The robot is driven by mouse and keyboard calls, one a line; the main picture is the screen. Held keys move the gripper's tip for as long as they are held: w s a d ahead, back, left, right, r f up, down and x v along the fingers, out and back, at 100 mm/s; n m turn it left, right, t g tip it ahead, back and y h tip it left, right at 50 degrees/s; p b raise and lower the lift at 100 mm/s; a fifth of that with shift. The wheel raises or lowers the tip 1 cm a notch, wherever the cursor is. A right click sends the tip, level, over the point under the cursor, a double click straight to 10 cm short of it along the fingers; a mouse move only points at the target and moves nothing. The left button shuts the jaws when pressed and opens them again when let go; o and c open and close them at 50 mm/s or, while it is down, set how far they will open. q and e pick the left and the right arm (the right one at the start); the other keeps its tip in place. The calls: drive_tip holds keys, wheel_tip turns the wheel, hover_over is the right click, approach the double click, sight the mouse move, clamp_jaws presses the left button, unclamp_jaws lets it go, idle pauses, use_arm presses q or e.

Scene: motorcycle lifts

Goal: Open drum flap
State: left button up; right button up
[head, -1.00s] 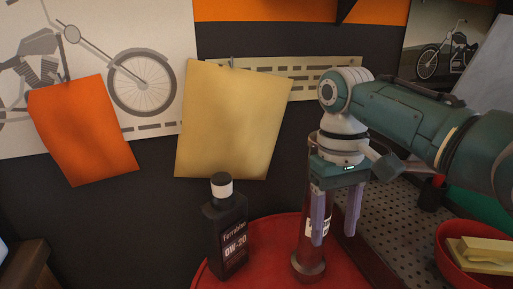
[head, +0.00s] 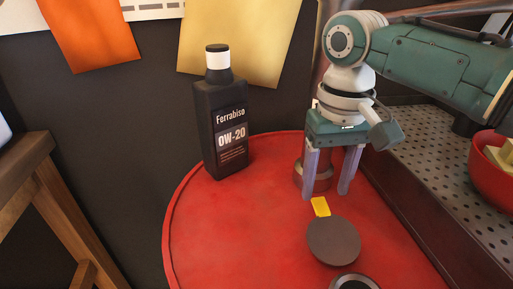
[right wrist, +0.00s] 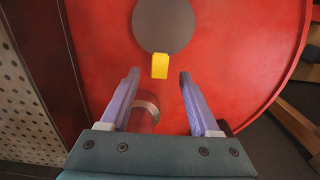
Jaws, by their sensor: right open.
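The red drum (head: 215,225) has a round dark grey flap (head: 334,240) on its top, lying flat, with a yellow tab (head: 320,207) on its far edge. My right gripper (head: 326,195) points down above the drum top, its two purple fingers apart and empty, close to the tab. In the right wrist view the tab (right wrist: 160,66) lies in line with the gap between the fingertips (right wrist: 159,73), and the flap (right wrist: 163,25) is beyond them. I cannot tell whether the fingers touch the tab. My left gripper is out of view.
A black oil bottle (head: 222,125) stands on the drum at the back left. A dark red cylinder with a grey base (head: 308,178) stands right behind my fingers. A grey ring (head: 354,282) shows at the bottom edge. A perforated bench (head: 430,165) with a red bowl (head: 490,185) is at right.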

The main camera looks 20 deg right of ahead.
sight(322, 206)
drive_tip(key=shift+f+b, duration=0.3)
drive_tip(key=shift+f, duration=1.45)
drive_tip(key=shift+c, duration=0.3)
clamp_jaws()
